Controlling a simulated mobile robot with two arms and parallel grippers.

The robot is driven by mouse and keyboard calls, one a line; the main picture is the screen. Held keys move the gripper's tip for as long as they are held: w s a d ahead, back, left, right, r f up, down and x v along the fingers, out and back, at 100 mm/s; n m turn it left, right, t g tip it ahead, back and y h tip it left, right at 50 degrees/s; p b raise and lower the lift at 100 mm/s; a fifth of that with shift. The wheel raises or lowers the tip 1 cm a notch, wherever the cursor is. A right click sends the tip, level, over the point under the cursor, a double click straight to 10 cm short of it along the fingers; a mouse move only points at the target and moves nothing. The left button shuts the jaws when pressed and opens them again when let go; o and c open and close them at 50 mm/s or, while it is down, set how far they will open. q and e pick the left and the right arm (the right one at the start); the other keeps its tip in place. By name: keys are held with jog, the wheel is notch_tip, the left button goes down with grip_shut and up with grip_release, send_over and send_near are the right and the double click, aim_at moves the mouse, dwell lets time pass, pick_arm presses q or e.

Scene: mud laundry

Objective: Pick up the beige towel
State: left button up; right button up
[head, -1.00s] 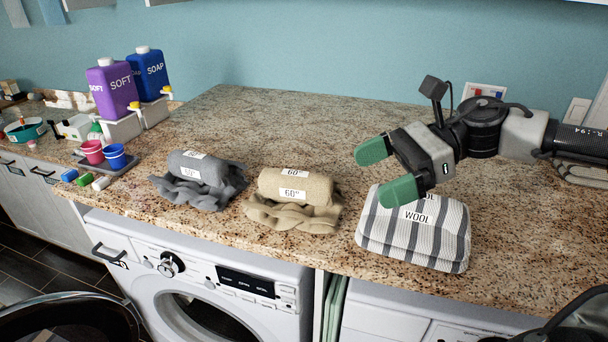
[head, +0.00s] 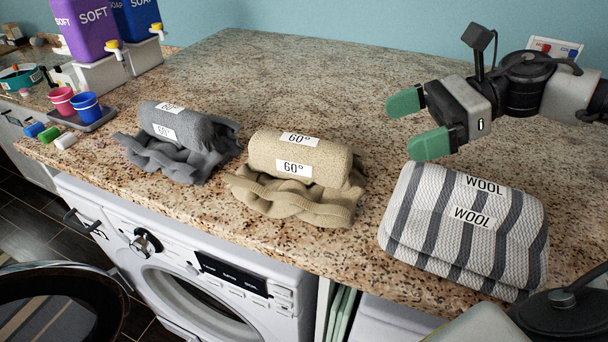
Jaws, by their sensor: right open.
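The beige towel (head: 300,158) is a rolled towel with two white "60°" labels, lying on a crumpled beige cloth in the middle of the granite counter. My right gripper (head: 413,124) is open and empty, with green fingertips pointing left. It is above the counter, right of the beige towel and apart from it, just behind the striped bundle. My left gripper is not in view.
A grey rolled towel (head: 175,123) on grey cloth lies left of the beige one. A striped "WOOL" bundle (head: 462,230) lies to the right. Cups, soap bottles and dispensers stand at the left. The counter's back middle is clear. A washing machine (head: 205,270) stands below.

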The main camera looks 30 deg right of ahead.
aim_at(355, 147)
jog(key=p+x, duration=0.1)
jog(key=x, duration=0.3)
jog(key=p+x, duration=0.1)
jog(key=x, duration=0.1)
jog(key=shift+w+d+f+p, duration=0.3)
jog(key=shift+w+d+f, duration=0.05)
jog(key=shift+f, duration=0.05)
jog(key=p+x, duration=0.4)
jog(key=shift+w, duration=0.15)
jog(key=shift+w+a+f, duration=0.15)
jog(key=shift+a+f, duration=0.15)
jog(key=shift+f, duration=0.05)
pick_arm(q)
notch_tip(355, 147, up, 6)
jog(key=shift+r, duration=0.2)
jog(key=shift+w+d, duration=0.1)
pick_arm(e)
jog(key=c, duration=1.5)
